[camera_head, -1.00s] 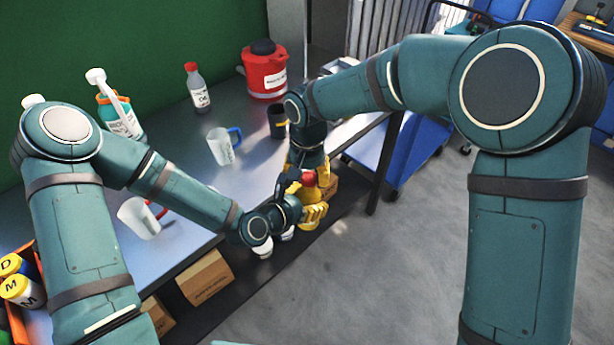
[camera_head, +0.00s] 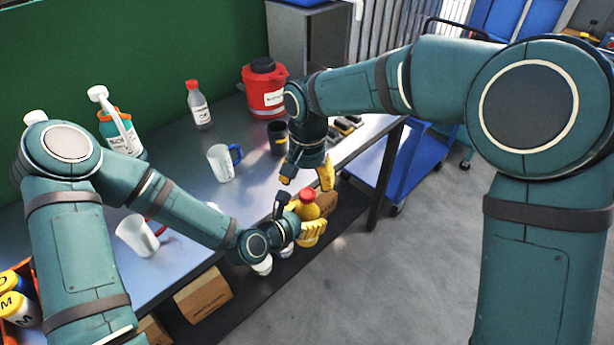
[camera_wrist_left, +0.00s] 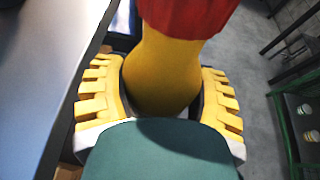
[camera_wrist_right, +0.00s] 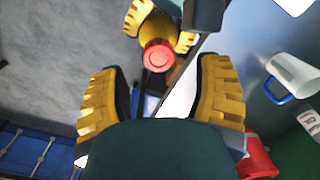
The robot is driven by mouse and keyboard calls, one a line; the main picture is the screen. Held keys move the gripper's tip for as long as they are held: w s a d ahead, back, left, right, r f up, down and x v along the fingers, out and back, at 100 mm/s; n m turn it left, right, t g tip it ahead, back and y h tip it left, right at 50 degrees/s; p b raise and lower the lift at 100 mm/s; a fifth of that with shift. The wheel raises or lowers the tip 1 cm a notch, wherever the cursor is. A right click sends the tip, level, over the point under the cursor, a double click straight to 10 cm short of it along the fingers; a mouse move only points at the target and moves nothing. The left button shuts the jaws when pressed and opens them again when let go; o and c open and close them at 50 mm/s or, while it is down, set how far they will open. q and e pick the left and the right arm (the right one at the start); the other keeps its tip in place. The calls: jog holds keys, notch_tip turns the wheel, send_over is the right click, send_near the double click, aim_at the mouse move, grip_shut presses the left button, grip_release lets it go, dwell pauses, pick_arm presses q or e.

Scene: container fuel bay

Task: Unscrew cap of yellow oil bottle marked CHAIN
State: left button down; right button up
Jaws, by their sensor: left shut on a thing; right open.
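A yellow bottle (camera_head: 306,211) with a red cap (camera_head: 307,195) is held upright by my left gripper (camera_head: 300,228), just off the table's front edge. The left wrist view shows the yellow fingers on both sides of the yellow bottle body (camera_wrist_left: 163,75), with the red cap (camera_wrist_left: 187,15) above. My right gripper (camera_head: 306,180) is open and empty, above the bottle and apart from it. In the right wrist view the red cap (camera_wrist_right: 158,55) lies beyond the open fingers (camera_wrist_right: 160,100). Any CHAIN marking is hidden.
On the table stand a red can (camera_head: 264,92), a clear bottle with a red cap (camera_head: 198,108), a mug with a blue handle (camera_head: 220,163), a dark cup (camera_head: 277,138) and a white mug (camera_head: 135,236). Cardboard boxes (camera_head: 204,296) sit on the shelf below. A blue cart (camera_head: 395,170) stands behind.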

aim_at(308, 193)
jog(key=m, duration=0.1)
jog(key=r+m, duration=0.1)
jog(key=m, duration=0.2)
jog(key=shift+w+r, duration=0.15)
jog(key=shift+r, duration=0.2)
jog(key=shift+d+r+m, duration=0.1)
jog(key=shift+r+m, duration=0.2)
jog(key=shift+m, duration=0.9)
jog(key=shift+f, duration=3.9)
grip_shut()
jog(key=n, duration=0.4)
jog(key=shift+n, duration=0.3)
jog(key=n, duration=0.5)
